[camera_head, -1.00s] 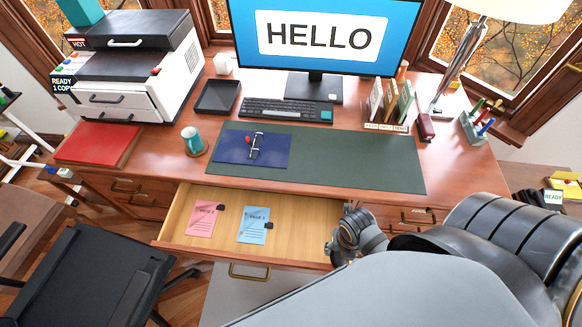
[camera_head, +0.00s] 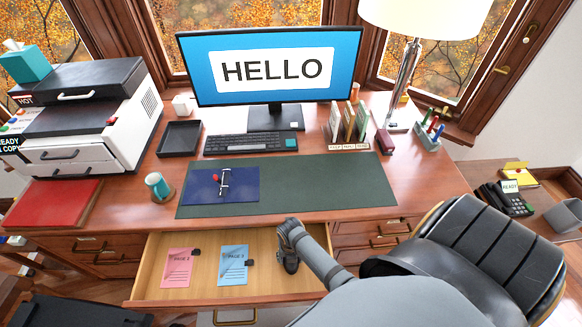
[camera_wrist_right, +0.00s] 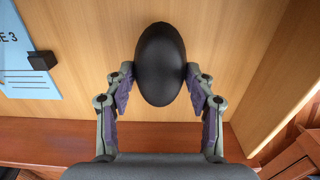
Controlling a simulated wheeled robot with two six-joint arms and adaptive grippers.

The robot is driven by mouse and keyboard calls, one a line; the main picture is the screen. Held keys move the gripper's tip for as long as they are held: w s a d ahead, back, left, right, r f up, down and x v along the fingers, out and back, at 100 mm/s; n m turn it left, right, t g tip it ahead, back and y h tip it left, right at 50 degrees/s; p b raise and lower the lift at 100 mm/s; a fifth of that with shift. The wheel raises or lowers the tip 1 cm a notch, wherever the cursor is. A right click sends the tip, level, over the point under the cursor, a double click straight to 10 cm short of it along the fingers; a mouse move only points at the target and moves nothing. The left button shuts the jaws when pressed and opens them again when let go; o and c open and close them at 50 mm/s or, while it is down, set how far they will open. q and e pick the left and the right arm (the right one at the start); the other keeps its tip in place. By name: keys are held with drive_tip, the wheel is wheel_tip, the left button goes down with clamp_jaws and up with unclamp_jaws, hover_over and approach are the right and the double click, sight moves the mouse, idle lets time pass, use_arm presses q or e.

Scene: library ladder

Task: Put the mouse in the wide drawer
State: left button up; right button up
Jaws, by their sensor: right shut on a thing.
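The black, egg-shaped mouse (camera_wrist_right: 161,65) is between the fingertips of my right gripper (camera_wrist_right: 161,78) in the right wrist view, with a finger against each side. In the head view my right gripper (camera_head: 289,262) is over the right part of the open wide drawer (camera_head: 200,292), and it mostly hides the mouse there. The drawer's pale wooden floor lies behind the mouse; I cannot tell whether the mouse touches it. My left gripper is not in view.
A pink page (camera_head: 177,268) and a blue page (camera_head: 233,265) with black clips lie in the drawer, left of my gripper. Above are the desk's green mat (camera_head: 330,185), a blue folder (camera_head: 215,187) and a keyboard (camera_head: 250,143). A black chair (camera_head: 470,260) stands at the right.

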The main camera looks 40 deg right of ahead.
drive_tip(key=shift+f, duration=0.55)
drive_tip(key=shift+f, duration=0.1)
drive_tip(key=o, duration=1.2)
drive_tip(key=shift+r, duration=0.2)
wheel_tip(320, 180, up, 12)
drive_tip(key=shift+f+p, duration=0.1)
drive_tip(key=shift+p, duration=0.5)
